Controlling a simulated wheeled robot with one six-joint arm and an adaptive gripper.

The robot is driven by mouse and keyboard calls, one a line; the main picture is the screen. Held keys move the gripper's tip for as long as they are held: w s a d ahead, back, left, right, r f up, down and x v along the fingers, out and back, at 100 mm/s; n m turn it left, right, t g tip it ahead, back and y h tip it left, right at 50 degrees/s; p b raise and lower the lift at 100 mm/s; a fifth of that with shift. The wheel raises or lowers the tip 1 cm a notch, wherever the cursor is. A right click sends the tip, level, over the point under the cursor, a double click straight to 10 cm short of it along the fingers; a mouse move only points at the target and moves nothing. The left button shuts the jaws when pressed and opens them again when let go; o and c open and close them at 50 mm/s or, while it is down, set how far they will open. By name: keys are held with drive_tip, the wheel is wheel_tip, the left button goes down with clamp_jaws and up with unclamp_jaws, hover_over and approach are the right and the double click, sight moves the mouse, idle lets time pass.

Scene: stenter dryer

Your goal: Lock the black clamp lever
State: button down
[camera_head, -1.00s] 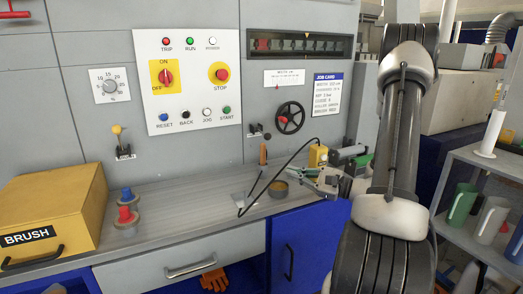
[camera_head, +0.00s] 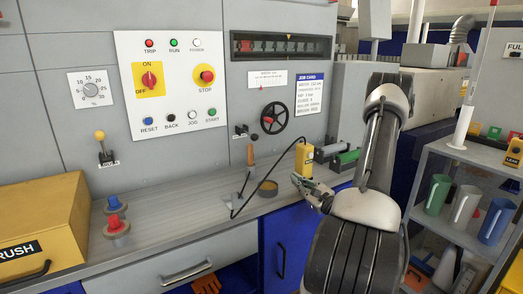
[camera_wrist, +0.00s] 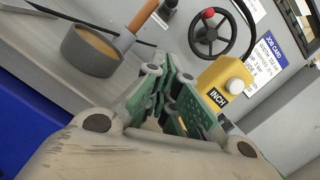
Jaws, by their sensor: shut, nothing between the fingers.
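The black clamp lever (camera_head: 242,131) is small and sits on the grey panel just left of the black handwheel (camera_head: 275,117). In the wrist view a dark lever part (camera_wrist: 168,7) shows at the top edge, cut off by the frame, so its position is unclear. My gripper (camera_head: 300,181) is over the front of the worktop, below and to the right of the lever and apart from it. In the wrist view its green-padded fingers (camera_wrist: 163,90) are shut and empty, pointing toward the panel.
A yellow INCH box (camera_head: 304,156) with a cable stands near my gripper. A shelf with jugs (camera_head: 437,194) stands at right.

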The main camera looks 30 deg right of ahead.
sight(250, 135)
drive_tip(key=x, duration=1.8)
drive_tip(key=shift+a+r, duration=0.1)
drive_tip(key=shift+r, duration=0.05)
drive_tip(key=r, duration=0.1)
drive_tip(key=a+r, duration=0.1)
drive_tip(key=r, duration=0.1)
drive_tip(key=shift+w+a+r, duration=0.3)
drive_tip(key=shift+w+a, duration=0.05)
